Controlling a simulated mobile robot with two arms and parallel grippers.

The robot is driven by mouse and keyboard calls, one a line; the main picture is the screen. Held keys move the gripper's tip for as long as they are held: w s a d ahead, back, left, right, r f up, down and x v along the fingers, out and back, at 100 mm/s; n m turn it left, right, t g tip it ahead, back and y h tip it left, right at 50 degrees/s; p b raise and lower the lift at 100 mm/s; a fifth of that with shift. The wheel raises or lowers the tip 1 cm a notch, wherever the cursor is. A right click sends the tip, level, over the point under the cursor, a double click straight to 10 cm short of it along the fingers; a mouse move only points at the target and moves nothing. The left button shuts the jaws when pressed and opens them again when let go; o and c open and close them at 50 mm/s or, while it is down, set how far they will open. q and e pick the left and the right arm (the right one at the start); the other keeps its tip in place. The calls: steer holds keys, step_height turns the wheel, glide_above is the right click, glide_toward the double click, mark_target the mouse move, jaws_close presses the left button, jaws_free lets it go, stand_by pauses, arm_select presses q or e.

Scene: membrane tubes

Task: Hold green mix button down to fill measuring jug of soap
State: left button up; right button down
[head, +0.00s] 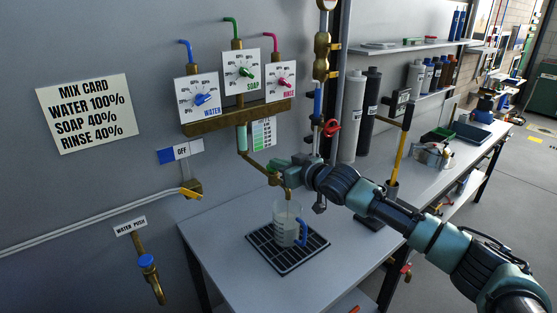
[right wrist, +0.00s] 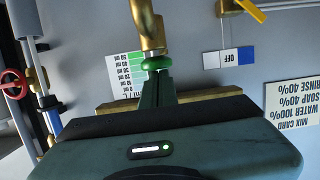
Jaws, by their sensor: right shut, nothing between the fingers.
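The clear measuring jug (head: 287,225) with a blue handle stands on a black drip grate under the brass spout (head: 288,194). Pale contents seem to show in it, but the level is unclear. The green mix button (right wrist: 156,63) shows at the brass pipe in the right wrist view. My right gripper (head: 273,173) is shut and empty at the spout above the jug. Its fingertips (right wrist: 159,74) are right at the green button and look in contact; whether it is pressed in is not clear. My left gripper is not in view.
Water (head: 197,99), soap (head: 241,72) and rinse (head: 280,80) dials sit above a brass manifold. A mix card (head: 84,113) reads water 100%, soap 40%, rinse 40%. An OFF sign (head: 181,152) and yellow lever (head: 192,194) are left. Bottles (head: 354,115) stand behind my right arm.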

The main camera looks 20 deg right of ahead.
steer(key=shift+s+f, duration=0.1)
steer(key=shift+f, duration=0.45)
steer(key=shift+r+p, duration=0.6)
steer(key=shift+p, duration=0.05)
step_height(320, 180, up, 4)
steer(key=p, duration=0.3)
steer(key=shift+p, duration=0.3)
steer(key=shift+s+d+f+b, duration=0.3)
steer(key=shift+s+b, duration=0.25)
steer(key=shift+b, duration=0.15)
steer(key=b+v, duration=0.2)
steer(key=v, duration=0.6)
steer(key=shift+s+r+b, duration=0.3)
steer(key=shift+r+b, duration=0.05)
steer(key=shift+r, duration=0.1)
